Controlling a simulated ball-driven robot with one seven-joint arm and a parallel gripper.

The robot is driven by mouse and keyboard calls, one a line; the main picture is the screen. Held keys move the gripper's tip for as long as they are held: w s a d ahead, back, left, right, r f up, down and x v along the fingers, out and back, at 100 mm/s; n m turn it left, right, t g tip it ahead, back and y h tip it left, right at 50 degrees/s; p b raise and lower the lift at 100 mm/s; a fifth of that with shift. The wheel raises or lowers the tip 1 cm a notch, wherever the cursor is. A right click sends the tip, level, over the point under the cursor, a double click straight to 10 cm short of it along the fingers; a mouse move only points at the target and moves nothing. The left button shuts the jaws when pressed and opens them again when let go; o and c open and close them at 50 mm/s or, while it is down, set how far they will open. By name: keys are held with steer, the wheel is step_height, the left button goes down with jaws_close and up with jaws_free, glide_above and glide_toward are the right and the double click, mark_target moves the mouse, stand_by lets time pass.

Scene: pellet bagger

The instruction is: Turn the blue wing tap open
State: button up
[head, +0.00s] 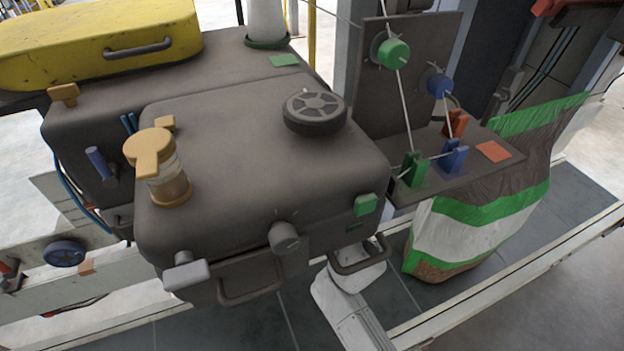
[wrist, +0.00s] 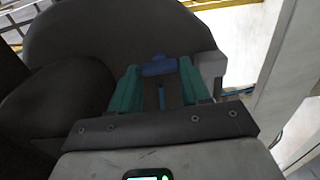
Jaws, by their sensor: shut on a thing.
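In the wrist view, the blue wing tap (wrist: 160,66) sits at the far end of my gripper (wrist: 159,75), against a large dark rounded body. The gripper's two teal fingers stand on either side of the tap and are shut on it. A thin blue piece (wrist: 162,98) shows between the fingers, nearer the palm. How far the tap is turned cannot be told. In the head view my gripper is out of sight; only a white arm part of mine shows below the machine. I cannot pick out the held tap there.
The dark machine (head: 240,180) fills the middle of the head view, with a black handwheel (head: 315,112) and a yellow-capped jar (head: 160,165) on top. A blue lever (head: 101,164) and a blue round knob (head: 65,252) are at left. A striped bag (head: 475,230) stands right.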

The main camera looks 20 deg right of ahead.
steer(key=shift+f, duration=0.1)
stand_by(0.3)
steer(key=o, duration=1.1)
steer(key=shift+c, duration=0.2)
steer(key=s+b, duration=0.1)
steer(key=s, duration=0.9)
steer(key=shift+s, duration=0.4)
